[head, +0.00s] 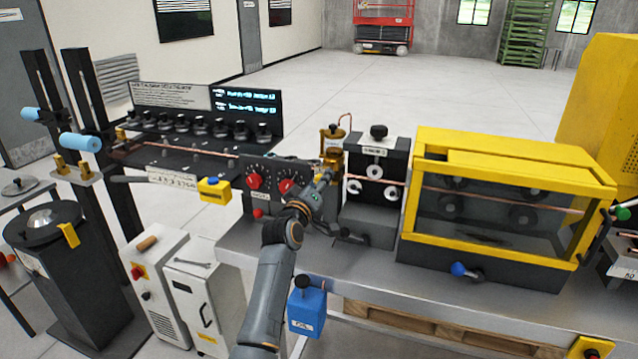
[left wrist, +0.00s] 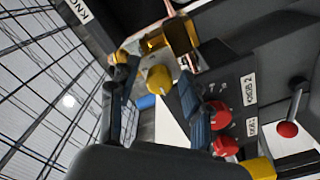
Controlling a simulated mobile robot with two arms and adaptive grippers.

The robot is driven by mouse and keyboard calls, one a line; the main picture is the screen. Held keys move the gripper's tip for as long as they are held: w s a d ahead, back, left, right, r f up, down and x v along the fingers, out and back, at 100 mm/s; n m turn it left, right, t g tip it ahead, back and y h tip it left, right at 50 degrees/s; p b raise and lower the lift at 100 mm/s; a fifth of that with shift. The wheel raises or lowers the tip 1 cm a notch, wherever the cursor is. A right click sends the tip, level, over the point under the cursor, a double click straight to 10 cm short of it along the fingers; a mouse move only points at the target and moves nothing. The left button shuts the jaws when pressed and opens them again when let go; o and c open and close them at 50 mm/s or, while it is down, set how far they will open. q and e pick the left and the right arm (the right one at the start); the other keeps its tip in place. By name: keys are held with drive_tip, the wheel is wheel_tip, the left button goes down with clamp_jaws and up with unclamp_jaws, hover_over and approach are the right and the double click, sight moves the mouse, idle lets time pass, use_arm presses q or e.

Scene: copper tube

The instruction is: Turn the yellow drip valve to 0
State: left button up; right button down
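In the left wrist view a round yellow knob (left wrist: 160,79), which looks like the drip valve, sits beyond and between the two fingers of my left gripper (left wrist: 155,85). The fingers are open, with a gap on both sides of the knob. No contact is clear. A brass-yellow fitting (left wrist: 170,38) is just above it. In the head view my left gripper (head: 326,177) is in front of the brass oiler (head: 332,138) and hides the area below it. No number on the valve is readable. My right gripper is out of view.
Two red dial knobs sit left of the gripper, one of them here (head: 254,181); red knobs (left wrist: 219,115) are close to the right finger in the wrist view. A dark roller block (head: 375,215) stands right of the gripper, then a yellow-framed guard box (head: 500,255).

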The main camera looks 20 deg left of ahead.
use_arm(q)
drive_tip(key=shift+s, duration=0.15)
drive_tip(key=s, duration=1.1)
drive_tip(key=shift+s+a, duration=0.2)
drive_tip(key=shift+s, duration=0.15)
